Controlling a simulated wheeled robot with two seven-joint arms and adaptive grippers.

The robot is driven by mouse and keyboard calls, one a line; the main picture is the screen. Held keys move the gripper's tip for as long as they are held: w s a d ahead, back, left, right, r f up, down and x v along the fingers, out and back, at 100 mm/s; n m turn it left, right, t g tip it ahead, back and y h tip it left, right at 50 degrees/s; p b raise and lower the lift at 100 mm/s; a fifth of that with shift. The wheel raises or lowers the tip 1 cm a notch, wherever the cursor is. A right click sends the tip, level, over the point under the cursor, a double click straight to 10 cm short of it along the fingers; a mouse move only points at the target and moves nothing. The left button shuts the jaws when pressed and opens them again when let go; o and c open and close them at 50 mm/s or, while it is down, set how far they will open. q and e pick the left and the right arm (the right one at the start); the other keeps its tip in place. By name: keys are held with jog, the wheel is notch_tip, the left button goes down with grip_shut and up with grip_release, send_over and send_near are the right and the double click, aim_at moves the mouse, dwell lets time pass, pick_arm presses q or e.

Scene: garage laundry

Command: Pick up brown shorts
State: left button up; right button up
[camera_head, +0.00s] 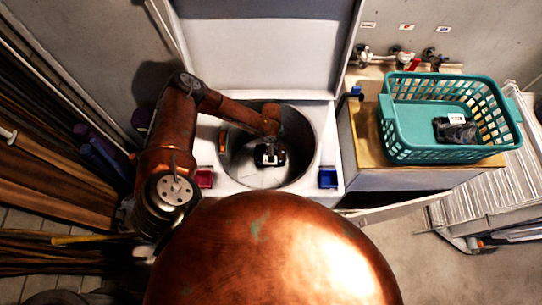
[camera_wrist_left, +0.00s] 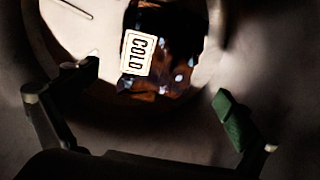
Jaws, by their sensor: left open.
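A dark brown, shiny crumpled cloth (camera_wrist_left: 178,60) with a white label reading "COLD" (camera_wrist_left: 138,53) lies in the washer drum (camera_head: 308,140) in the left wrist view; I take it to be the brown shorts. In the head view my left arm reaches down into the drum, and the gripper (camera_head: 268,156) is small and partly hidden there. My right gripper is not in view.
A teal basket (camera_head: 405,148) with a dark labelled cloth (camera_head: 455,131) inside stands on the surface to the right. The washer's raised lid (camera_head: 262,55) is behind the drum. The round drum wall surrounds the gripper. A white drying rack (camera_head: 480,200) is at right.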

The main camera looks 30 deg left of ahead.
pick_arm(q)
notch_tip(320, 180, down, 6)
jog(key=shift+r+b, duration=0.1)
jog(key=shift+b, duration=0.3)
jog(key=shift+c, duration=0.4)
jog(key=shift+s+a, duration=0.1)
jog(key=shift+s, duration=0.05)
jog(key=c, duration=1.5)
